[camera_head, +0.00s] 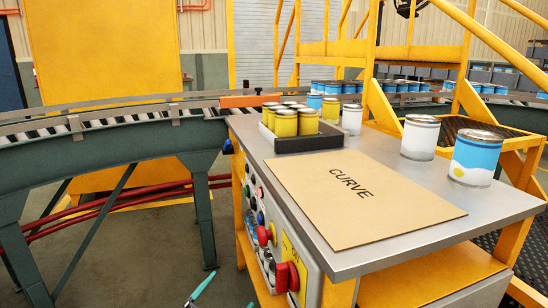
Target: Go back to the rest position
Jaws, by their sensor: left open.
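My left gripper (231,289) shows only at the bottom edge, left of the control panel. Teal finger parts are visible, standing apart with nothing between them; the rest is cut off by the frame. It is low in front of the yellow-framed workbench (360,252), apart from it. My right gripper is not in view.
The bench's metal top carries a "CURVE" board (370,210), a dark tray (300,143) of yellow cans, white cans and a blue-white can (475,160). Its front has buttons and a red knob (290,275). A roller conveyor (110,135) stands left. Grey floor lies between.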

